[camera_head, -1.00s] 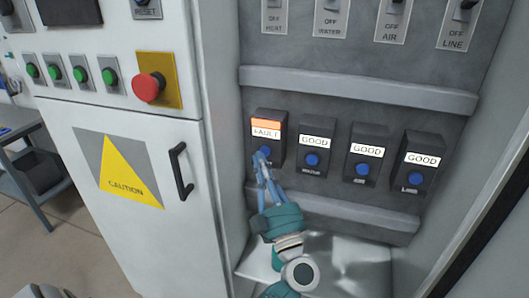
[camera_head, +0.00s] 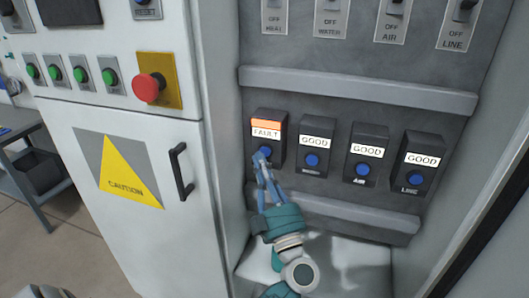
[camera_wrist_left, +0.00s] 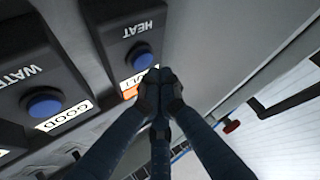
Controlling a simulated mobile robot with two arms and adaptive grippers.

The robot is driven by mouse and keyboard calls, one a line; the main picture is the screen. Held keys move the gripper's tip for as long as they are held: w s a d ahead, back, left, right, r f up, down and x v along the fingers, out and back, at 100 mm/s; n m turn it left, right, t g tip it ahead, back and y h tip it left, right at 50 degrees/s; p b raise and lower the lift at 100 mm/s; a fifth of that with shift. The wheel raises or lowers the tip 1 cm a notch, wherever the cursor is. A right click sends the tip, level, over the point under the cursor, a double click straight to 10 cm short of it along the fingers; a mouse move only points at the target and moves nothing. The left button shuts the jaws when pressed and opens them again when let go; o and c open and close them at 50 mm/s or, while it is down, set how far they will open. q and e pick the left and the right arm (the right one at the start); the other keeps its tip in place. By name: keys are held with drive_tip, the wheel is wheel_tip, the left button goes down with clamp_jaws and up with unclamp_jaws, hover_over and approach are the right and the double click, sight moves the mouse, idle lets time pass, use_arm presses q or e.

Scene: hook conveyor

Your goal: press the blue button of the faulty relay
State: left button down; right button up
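The faulty relay (camera_head: 268,140) is a dark box at the left end of a relay row, with a lit orange strip and a FAULT label. Its blue button (camera_head: 264,151) sits just above my left fingertips and is partly covered. In the left wrist view the relay marked HEAT shows upside down, with its blue button (camera_wrist_left: 140,57) beside my fingertips. My left gripper (camera_head: 257,159) has its fingers together and holds nothing; it also shows in the wrist view (camera_wrist_left: 160,86). I cannot tell whether it touches the relay. My right gripper is not in view.
Three relays marked GOOD (camera_head: 315,150) stand to the right, each with a blue button. A ledge (camera_head: 350,88) runs above the row. The cabinet door with a black handle (camera_head: 181,172) and a red emergency button (camera_head: 148,87) is at left.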

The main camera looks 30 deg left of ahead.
use_arm(q)
drive_tip(key=shift+w, duration=0.1)
drive_tip(key=shift+w+a, duration=0.1)
drive_tip(key=shift+w, duration=0.25)
drive_tip(key=shift+w+a, duration=0.1)
drive_tip(key=shift+w, duration=0.25)
idle(0.8)
drive_tip(key=shift+s+r, duration=0.1)
drive_tip(key=shift+s+d+p, duration=0.2)
drive_tip(key=shift+s+p, duration=0.45)
drive_tip(key=shift+s, duration=0.05)
